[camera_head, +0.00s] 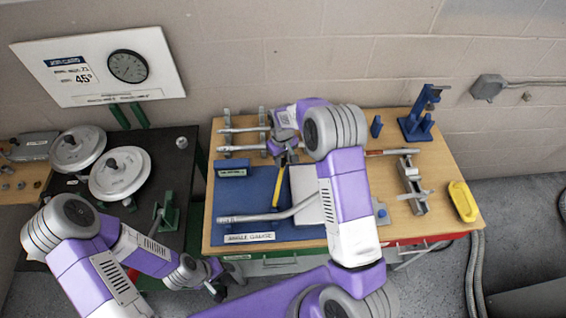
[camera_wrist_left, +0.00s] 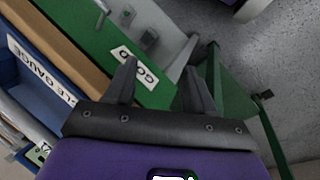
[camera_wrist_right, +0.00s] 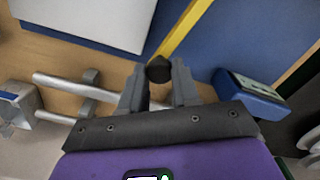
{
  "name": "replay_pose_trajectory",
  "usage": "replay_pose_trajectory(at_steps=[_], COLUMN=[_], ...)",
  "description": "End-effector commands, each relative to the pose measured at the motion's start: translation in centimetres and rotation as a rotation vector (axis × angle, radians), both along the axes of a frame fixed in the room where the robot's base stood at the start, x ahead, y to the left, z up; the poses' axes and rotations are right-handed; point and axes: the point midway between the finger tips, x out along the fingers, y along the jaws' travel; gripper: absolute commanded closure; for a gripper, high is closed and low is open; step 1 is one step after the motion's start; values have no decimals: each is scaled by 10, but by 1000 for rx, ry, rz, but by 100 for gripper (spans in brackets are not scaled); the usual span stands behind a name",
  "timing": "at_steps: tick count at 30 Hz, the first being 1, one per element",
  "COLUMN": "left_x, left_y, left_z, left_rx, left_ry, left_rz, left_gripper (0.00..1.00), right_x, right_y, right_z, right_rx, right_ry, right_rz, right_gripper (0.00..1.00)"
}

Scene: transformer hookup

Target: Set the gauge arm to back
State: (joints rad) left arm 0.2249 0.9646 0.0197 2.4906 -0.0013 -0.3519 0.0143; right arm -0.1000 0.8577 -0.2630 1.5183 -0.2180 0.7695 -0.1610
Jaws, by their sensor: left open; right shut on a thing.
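The angle gauge is a blue board (camera_head: 228,200) on the wooden bench, with its name label at the front edge. Its yellow gauge arm (camera_head: 279,187) slants across the board and also shows in the right wrist view (camera_wrist_right: 185,28). My right gripper (camera_head: 285,157) is at the board's back edge. In the right wrist view its fingers (camera_wrist_right: 158,78) are closed around the dark knob (camera_wrist_right: 158,69) at the arm's end. My left gripper (camera_head: 222,284) is open and empty, low in front of the bench. In the left wrist view its fingertips (camera_wrist_left: 161,68) stand apart.
A bent grey pipe (camera_head: 290,212) crosses the gauge board. Straight rods (camera_head: 243,148) lie on holders behind it. A small labelled blue block (camera_head: 231,171) stands at the board's back left. A yellow tray (camera_head: 463,201) is at the right. My right forearm covers the bench middle.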

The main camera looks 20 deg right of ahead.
Motion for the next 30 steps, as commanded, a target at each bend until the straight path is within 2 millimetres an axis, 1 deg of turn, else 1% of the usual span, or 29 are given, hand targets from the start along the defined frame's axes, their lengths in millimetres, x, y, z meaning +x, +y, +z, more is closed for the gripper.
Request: replay_pose_trajectory(at_steps=[1, 6, 12, 18, 29, 30], left_x=[0, 0, 0, 0, 0, 0], left_y=[0, 0, 0, 0, 0, 0], left_z=[-3, -6, -9, -9, -9, -9], left_rx=[0, 0, 0, 0, 0, 0], left_ry=[0, 0, 0, 0, 0, 0], left_rz=[0, 0, 0, 0, 0, 0], left_gripper=[46, 46, 46, 46, 46, 46], right_x=[4, 9, 12, 13, 13, 13], right_y=[3, 14, 23, 27, 27, 27], right_z=[0, 1, 1, 1, 1, 1], right_rx=[0, 0, 0, -1, 0, 0], right_ry=[-5, -4, -3, -3, -3, -3], right_rz=[33, 127, 194, 220, 221, 221], right_gripper=[100, 100, 100, 100, 100, 65])
